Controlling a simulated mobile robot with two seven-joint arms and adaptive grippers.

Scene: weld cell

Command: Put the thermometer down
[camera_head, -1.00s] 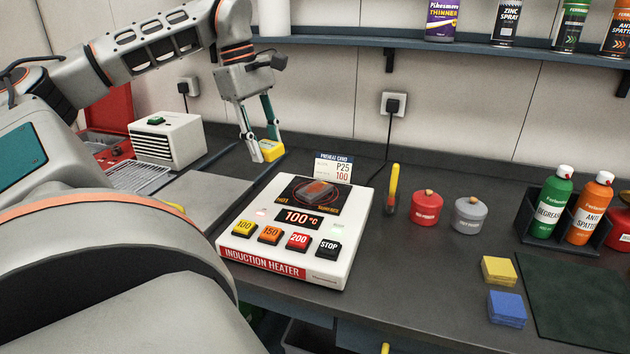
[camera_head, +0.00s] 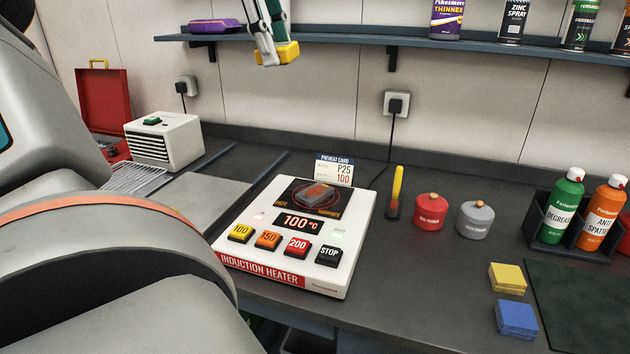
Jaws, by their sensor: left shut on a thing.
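My left gripper (camera_head: 268,44) is at the top of the view, in front of the wall shelf. It is shut on a small yellow thing with a white part, seemingly the thermometer (camera_head: 289,52). The thermometer is held in the air, well above the bench and behind the induction heater in the picture. Most of its shape is hidden by the fingers. My right gripper is not in view.
The induction heater (camera_head: 328,258) stands on the bench, showing 100 °C, with a small block on its plate. A wall shelf (camera_head: 340,41) carries cans and a purple item (camera_head: 215,26). Red and grey pots (camera_head: 430,212) stand right of the heater. Bench between pots and heater is partly clear.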

